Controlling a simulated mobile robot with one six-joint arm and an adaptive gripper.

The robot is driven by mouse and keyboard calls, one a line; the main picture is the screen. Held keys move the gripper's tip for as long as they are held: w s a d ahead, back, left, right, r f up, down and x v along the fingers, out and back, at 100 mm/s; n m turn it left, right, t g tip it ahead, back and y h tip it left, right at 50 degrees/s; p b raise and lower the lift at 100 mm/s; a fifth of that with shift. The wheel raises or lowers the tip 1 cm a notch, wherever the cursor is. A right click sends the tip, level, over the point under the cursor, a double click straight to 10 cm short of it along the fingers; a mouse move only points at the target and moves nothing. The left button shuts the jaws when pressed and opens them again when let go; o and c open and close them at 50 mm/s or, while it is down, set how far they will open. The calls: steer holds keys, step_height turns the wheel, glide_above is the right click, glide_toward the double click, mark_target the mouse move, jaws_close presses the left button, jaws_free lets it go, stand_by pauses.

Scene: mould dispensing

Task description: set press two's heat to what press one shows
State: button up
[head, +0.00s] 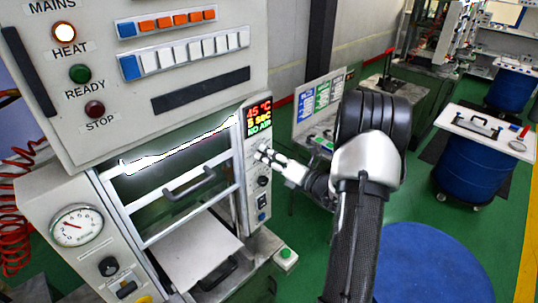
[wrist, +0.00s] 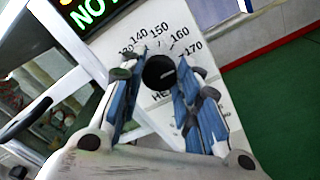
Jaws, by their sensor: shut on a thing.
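The black heat knob (wrist: 159,72) sits on a white dial plate (wrist: 185,28) with readable marks 140, 150, 160 and 170. My gripper (head: 258,153) is at the press's right-hand control strip, just under the display, and is shut on this knob. In the wrist view the blue-padded fingers of my gripper (wrist: 160,88) lie on both sides of the knob. The knob's pointer cannot be made out, and fingers partly cover the label. The display (head: 259,117) reads 45 °C, 5 sec and NO AIR. Which press this is cannot be told.
More knobs (head: 264,181) and a switch sit below on the strip. The press has a handled guard (head: 188,182), a pale plate (head: 192,250) and a pressure gauge (head: 76,226). A sign board (head: 322,100) and a blue drum (head: 474,168) stand to the right on green floor.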

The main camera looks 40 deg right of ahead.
stand_by(0.3)
steer(key=o, duration=1.1)
steer(key=shift+c, duration=0.2)
steer(key=s+d, duration=0.1)
steer(key=s, duration=1.1)
steer(key=shift+d, duration=0.25)
